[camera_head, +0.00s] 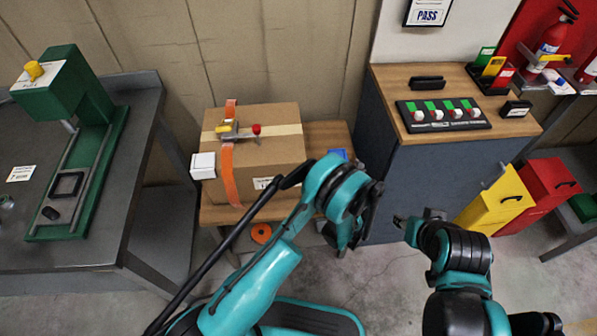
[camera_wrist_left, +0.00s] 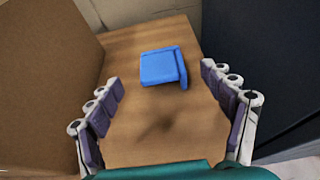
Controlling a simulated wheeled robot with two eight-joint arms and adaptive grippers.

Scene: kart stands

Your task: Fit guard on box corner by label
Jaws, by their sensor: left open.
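The brown cardboard box (camera_head: 285,150) stands on a small wooden table. A white label (camera_head: 262,183) is on its front face. A blue corner guard (camera_wrist_left: 160,67) lies on the bare tabletop right of the box; in the head view its top (camera_head: 338,154) shows behind my left arm. My left gripper (camera_wrist_left: 165,112) is open and empty over the tabletop, its fingers spread nearer the camera than the guard and apart from it. My right gripper (camera_head: 405,222) is near the middle right in the head view, away from the box; its fingers are too small to read.
An orange strap (camera_head: 229,178) with a metal tool (camera_head: 236,133) runs over the box. A small white carton (camera_head: 203,166) is at its left. A dark cabinet (camera_head: 430,170) stands close on the table's right. A grey bench (camera_head: 130,190) is at left.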

